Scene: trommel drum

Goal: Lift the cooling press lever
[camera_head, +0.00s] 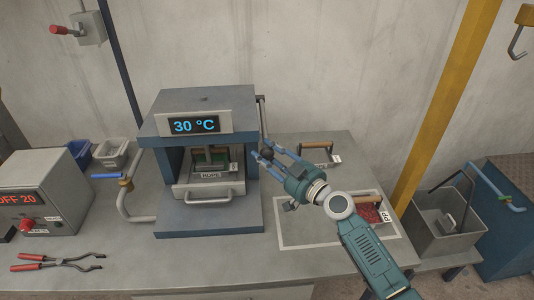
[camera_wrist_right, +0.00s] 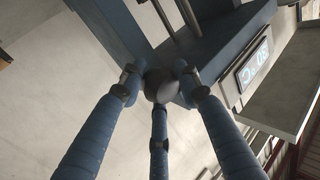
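The cooling press (camera_head: 207,165) is a blue-grey box on the workbench with a lit display reading 30 °C. Its lever (camera_head: 262,116) runs down the right side of the press and ends in a dark round knob (camera_head: 267,153). My right gripper (camera_head: 265,154) comes from the lower right, and its blue fingers close around the knob. In the right wrist view the grey knob (camera_wrist_right: 161,87) sits between the three fingertips, which appear to touch it. The lever hangs low beside the press. My left gripper is not in view.
A control box (camera_head: 45,195) and red-handled tongs (camera_head: 57,263) lie left of the press. A curved pipe (camera_head: 128,200) stands close to the press's left side. A tray with red granules (camera_head: 367,214) and a wooden-handled tool (camera_head: 318,150) are right. A grey bin (camera_head: 445,235) stands beyond the bench.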

